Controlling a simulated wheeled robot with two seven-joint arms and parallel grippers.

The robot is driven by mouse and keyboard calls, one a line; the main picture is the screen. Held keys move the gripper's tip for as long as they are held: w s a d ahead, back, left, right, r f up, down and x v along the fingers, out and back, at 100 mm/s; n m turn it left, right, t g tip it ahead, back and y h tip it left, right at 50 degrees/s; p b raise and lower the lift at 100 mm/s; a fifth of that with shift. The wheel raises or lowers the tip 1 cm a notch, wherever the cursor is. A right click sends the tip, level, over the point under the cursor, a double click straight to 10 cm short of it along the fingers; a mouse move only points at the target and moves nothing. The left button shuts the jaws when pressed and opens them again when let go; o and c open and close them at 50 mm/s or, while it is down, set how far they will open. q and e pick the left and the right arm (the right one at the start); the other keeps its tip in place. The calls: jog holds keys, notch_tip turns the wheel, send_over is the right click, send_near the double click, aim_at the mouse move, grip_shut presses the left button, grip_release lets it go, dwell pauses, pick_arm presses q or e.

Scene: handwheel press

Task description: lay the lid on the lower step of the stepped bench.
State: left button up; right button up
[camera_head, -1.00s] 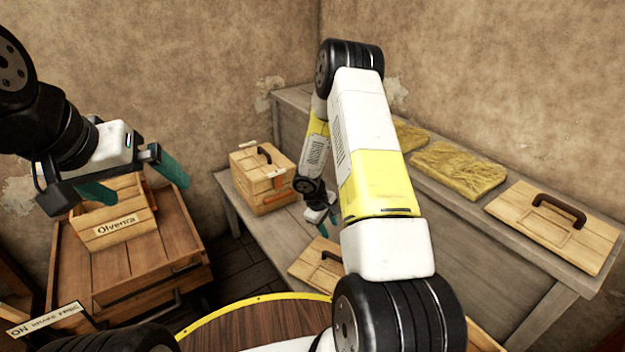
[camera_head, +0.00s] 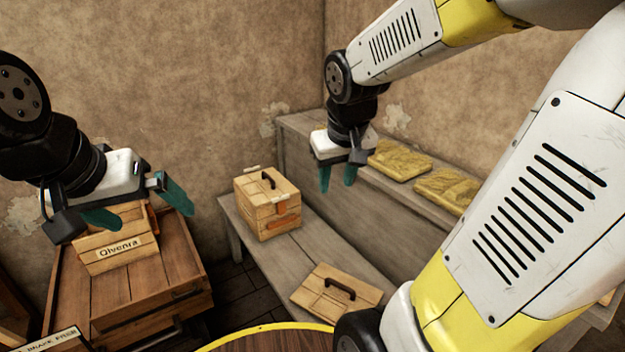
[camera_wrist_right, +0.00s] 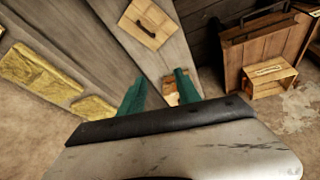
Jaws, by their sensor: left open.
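The lid (camera_head: 335,290), a flat pale wooden board with a dark handle, lies flat, handle up, on the lower step (camera_head: 275,262) of the stepped bench. It also shows at the top of the right wrist view (camera_wrist_right: 148,24). My right gripper (camera_head: 338,182) is open and empty, in the air above the bench, apart from the lid; its teal fingers stand apart in the right wrist view (camera_wrist_right: 160,90). My left gripper (camera_head: 139,208) is open, in front of or above the wooden box marked Olvenra (camera_head: 118,245), which it partly hides.
A closed wooden crate (camera_head: 267,205) with a handle stands farther back on the lower step. Yellow folded cloths (camera_head: 400,160) lie on the upper step (camera_head: 300,124). A brown wooden chest (camera_head: 150,275) carries the Olvenra box. My right arm hides the bench's right part.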

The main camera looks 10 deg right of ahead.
jog(key=s+a+r+t+y, duration=0.1)
jog(key=s+a+r, duration=0.3)
jog(key=s, duration=0.5)
jog(key=shift+s+a+r+m+t+y, duration=0.3)
jog(key=shift+s+a+t+y, duration=0.15)
jog(key=shift+y, duration=0.35)
jog(key=shift+w, duration=0.1)
